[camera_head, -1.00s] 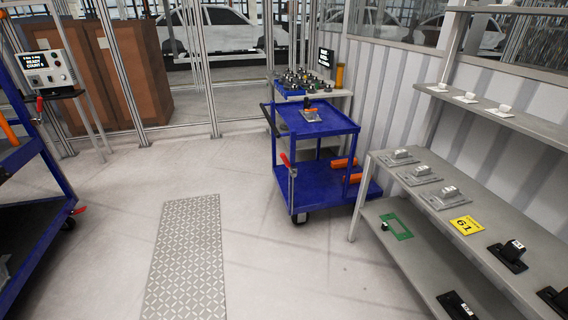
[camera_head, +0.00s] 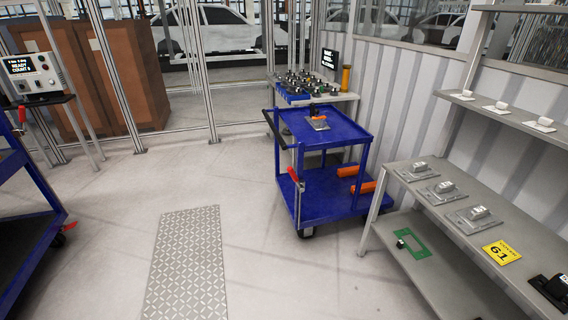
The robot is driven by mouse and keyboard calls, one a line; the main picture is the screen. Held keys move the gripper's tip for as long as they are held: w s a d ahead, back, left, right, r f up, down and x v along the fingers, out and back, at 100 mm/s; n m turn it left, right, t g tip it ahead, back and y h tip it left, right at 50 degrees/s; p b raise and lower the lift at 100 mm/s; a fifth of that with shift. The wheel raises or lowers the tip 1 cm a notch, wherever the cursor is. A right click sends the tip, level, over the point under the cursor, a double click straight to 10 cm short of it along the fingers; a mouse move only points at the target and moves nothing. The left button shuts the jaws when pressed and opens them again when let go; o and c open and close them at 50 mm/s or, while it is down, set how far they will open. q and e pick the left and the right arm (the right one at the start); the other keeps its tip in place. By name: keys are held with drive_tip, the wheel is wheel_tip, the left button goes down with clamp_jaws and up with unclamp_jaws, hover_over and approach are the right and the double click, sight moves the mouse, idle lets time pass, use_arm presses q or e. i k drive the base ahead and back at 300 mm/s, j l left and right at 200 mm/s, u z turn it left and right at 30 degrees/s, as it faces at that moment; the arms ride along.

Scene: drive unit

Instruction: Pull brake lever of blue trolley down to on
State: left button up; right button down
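The blue trolley (camera_head: 325,127) stands right of the picture's middle, with two shelves on castors. Its brake lever, a red handle (camera_head: 294,176) on a grey upright rod, is at the trolley's near left corner. The handle tilts up toward the left; its exact setting is too small to tell. A dark push handle sticks out at the top left of the trolley. A second blue trolley (camera_head: 28,220) is cut off at the left edge, with a red lever (camera_head: 68,227) low at its corner. Neither of my grippers shows.
A control box (camera_head: 36,75) stands on a stand at the left. The floor around the patterned plate (camera_head: 186,265) is clear.

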sight(292, 172)
drive_tip(key=i+j+u, duration=0.1)
drive_tip(key=i, duration=0.45)
drive_tip(key=i+j+u, duration=0.1)
drive_tip(key=i+j, duration=0.15)
drive_tip(key=i, duration=0.35)
drive_tip(key=i+j, duration=0.15)
drive_tip(key=i, duration=0.4)
drive_tip(key=u, duration=0.05)
